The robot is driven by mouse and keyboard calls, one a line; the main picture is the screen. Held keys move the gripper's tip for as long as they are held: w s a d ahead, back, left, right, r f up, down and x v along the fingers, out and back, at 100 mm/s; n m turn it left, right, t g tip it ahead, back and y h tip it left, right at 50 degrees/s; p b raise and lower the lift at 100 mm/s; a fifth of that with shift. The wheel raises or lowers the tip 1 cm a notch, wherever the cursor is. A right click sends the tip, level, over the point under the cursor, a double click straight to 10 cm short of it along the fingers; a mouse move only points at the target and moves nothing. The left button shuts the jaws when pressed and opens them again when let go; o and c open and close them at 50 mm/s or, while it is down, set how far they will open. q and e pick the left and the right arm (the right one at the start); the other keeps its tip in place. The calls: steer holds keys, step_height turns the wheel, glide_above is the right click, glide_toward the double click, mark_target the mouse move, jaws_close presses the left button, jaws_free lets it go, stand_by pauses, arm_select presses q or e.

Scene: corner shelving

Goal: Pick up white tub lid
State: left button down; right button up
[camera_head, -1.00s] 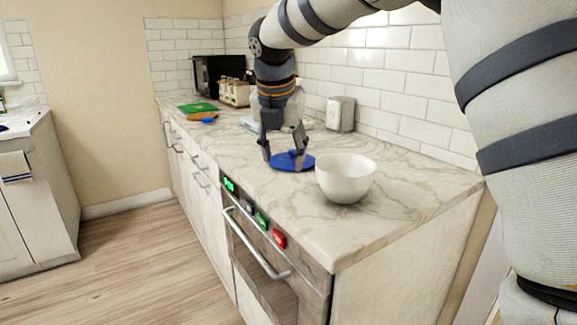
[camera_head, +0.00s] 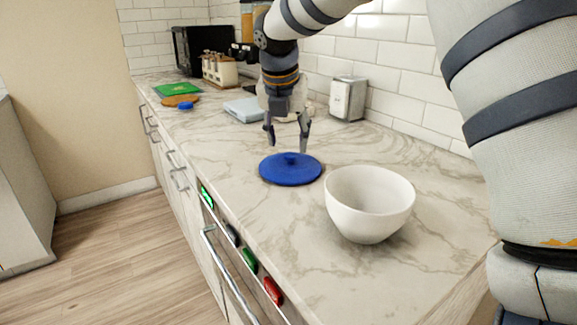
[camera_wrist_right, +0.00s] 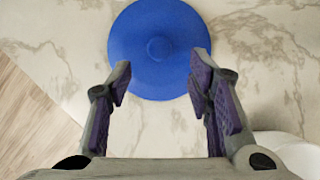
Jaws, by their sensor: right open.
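A round blue lid (camera_head: 291,170) with a small centre knob lies flat on the marble counter. It also shows in the right wrist view (camera_wrist_right: 155,25), at the top, beyond the fingers. No white lid is visible; the white thing nearby is a bowl (camera_head: 369,203), just right of the blue lid. My right gripper (camera_head: 286,146) points down with its fingers spread and nothing between them. Its fingertips appear above the counter at the lid's far side in the head view, apart from the knob. My left gripper is out of view.
The bowl's edge shows at lower right in the right wrist view (camera_wrist_right: 290,150). A metal box (camera_head: 347,98) stands by the tiled wall. Farther back are a pale blue flat item (camera_head: 244,109), a green board (camera_head: 178,89) and a black appliance (camera_head: 203,50). Counter left of the lid is clear.

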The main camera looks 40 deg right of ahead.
mark_target(290, 154)
steer(key=x, duration=0.5)
steer(key=shift+w+d+f, duration=0.25)
steer(key=shift+w+d, duration=0.05)
steer(key=shift+d, duration=0.1)
steer(key=shift+r, duration=0.15)
steer(key=shift+c, duration=0.8)
jaws_close()
steer(key=shift+r, duration=0.1)
